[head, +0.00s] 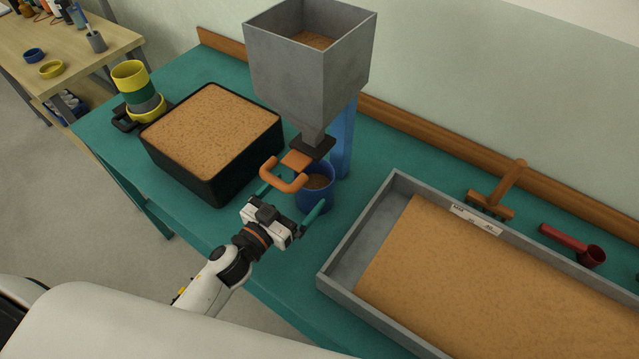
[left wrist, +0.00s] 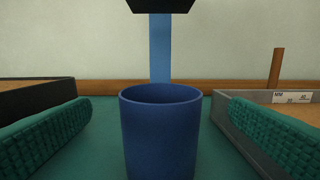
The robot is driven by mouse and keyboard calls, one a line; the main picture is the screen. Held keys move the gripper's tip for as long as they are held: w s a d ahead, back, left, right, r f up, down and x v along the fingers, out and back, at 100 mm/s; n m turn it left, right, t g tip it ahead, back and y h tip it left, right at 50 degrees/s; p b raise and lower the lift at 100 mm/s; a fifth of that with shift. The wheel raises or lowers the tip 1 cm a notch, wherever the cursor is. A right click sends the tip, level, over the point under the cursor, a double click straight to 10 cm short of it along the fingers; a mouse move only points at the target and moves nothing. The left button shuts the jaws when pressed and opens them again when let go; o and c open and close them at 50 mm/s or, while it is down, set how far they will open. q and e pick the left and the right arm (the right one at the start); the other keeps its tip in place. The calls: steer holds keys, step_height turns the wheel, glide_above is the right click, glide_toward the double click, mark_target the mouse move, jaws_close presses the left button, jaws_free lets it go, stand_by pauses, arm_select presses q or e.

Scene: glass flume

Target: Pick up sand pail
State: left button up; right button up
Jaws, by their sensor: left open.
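The sand pail is a blue, round, open-topped cup (head: 317,195) standing upright on the green table, under the spout of a grey hopper (head: 310,70). Brown sand shows inside it in the head view. My left gripper (head: 296,208) is open, with one green finger on either side of the pail. In the left wrist view the pail (left wrist: 160,135) stands between the two fingers, with a visible gap on both sides. The hopper's orange handle (head: 285,174) hangs just above and to the left of the pail. My right gripper is not in view.
A black bin of sand (head: 213,143) stands left of the pail. A grey flume tray (head: 345,250) with sand lies to the right. A blue post (head: 343,140) stands behind the pail. A wooden scraper (head: 497,195) and a red scoop (head: 572,243) lie at the back right.

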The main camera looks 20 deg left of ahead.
mark_target(302, 203)
arm_select(q)
step_height(302, 203, down, 6)
steer(key=shift+s+r+b, duration=0.1)
steer(key=shift+b, duration=0.5)
steer(key=shift+x, duration=1)
steer(key=shift+w+d+r+p, duration=0.1)
steer(key=shift+w+p, duration=0.2)
steer(key=shift+w, duration=0.05)
steer(key=x, duration=0.4)
steer(key=shift+w+d, duration=0.2)
steer(key=shift+w, duration=0.3)
steer(key=c, duration=0.8)
steer(key=shift+c, duration=0.4)
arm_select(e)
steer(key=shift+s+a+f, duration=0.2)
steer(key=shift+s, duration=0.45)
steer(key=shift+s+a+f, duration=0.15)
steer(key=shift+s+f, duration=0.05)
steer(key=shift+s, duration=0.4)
arm_select(q)
steer(key=shift+r, duration=0.1)
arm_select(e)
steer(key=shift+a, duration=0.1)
